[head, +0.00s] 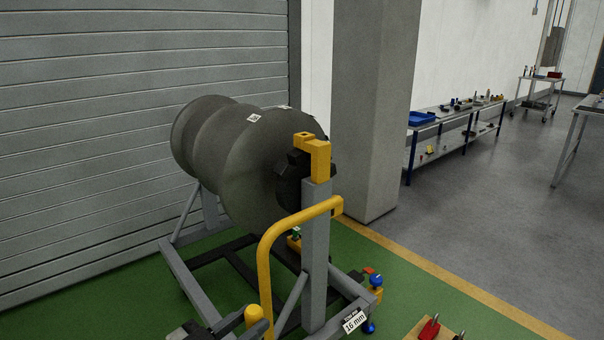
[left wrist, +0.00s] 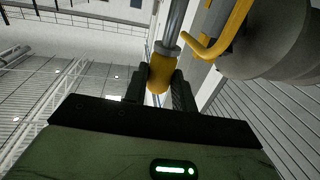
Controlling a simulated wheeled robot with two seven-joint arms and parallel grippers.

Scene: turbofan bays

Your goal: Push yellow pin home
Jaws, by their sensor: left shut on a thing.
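The yellow pin (left wrist: 158,72) shows in the left wrist view as a yellow grip with a grey metal shaft running away from it. My left gripper (left wrist: 160,92) is shut on the yellow grip, with black fingers on both sides. In the head view the gripper (head: 238,322) is at the bottom edge, and the pin's rounded yellow end (head: 254,315) shows beside the curved yellow handle (head: 265,262) of the grey stand (head: 315,240). The shaft's far end is hidden, so I cannot tell whether it sits in a hole. My right gripper is out of view.
A large grey turbofan body (head: 250,165) rests on the stand, with a yellow clamp (head: 320,160) at its front. A board with red-handled tools (head: 430,328) is at the bottom right. A bench (head: 455,125) stands farther back. The grey floor at right is clear.

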